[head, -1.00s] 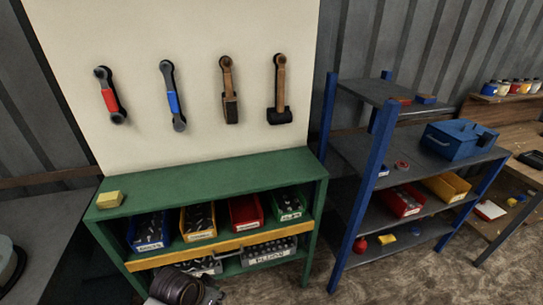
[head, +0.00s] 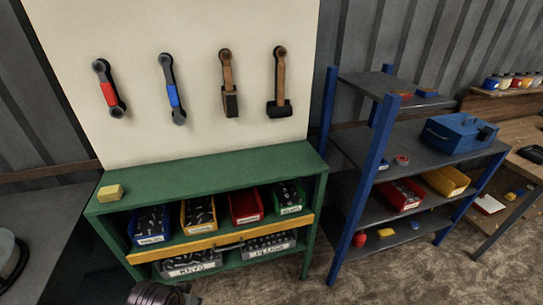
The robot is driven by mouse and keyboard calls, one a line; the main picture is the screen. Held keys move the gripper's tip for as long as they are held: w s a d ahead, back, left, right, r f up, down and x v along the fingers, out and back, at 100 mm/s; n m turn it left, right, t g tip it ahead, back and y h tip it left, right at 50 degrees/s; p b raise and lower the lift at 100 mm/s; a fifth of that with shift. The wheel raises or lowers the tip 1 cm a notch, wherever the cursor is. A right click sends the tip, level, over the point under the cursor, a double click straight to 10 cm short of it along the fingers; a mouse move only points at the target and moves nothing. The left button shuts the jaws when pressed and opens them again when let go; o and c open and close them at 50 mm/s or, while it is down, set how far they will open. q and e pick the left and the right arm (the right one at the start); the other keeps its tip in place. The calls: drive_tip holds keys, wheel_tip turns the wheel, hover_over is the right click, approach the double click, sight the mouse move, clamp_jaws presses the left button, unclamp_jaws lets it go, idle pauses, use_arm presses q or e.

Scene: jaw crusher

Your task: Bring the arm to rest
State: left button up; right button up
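A dark, ribbed, rounded part of one of my arms (head: 160,293) shows at the bottom edge of the head view, left of centre, in front of the green workbench (head: 205,173). The frame cuts off most of it, and I cannot tell which arm it is. No gripper fingers show, so both grippers are out of view. The arm part appears to hold nothing that I can see.
Wrenches and hammers hang on the cream board (head: 200,70). A yellow block (head: 110,193) lies on the bench; coloured bins fill its shelves. A blue-posted shelf unit (head: 363,190) holding a blue toolbox (head: 458,132) stands to the right. Floor in front is clear.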

use_arm(q)
drive_tip(key=s+f+g, duration=0.1)
drive_tip(key=s+f, duration=0.2)
drive_tip(key=f, duration=3)
drive_tip(key=s+a+f, duration=0.2)
drive_tip(key=s+f, duration=0.7)
drive_tip(key=s, duration=0.2)
drive_tip(key=s+a+f+g, duration=0.1)
drive_tip(key=s+a+f, duration=0.1)
drive_tip(key=s+f, duration=0.7)
drive_tip(key=shift+s+f+g, duration=0.3)
drive_tip(key=shift+s, duration=0.85)
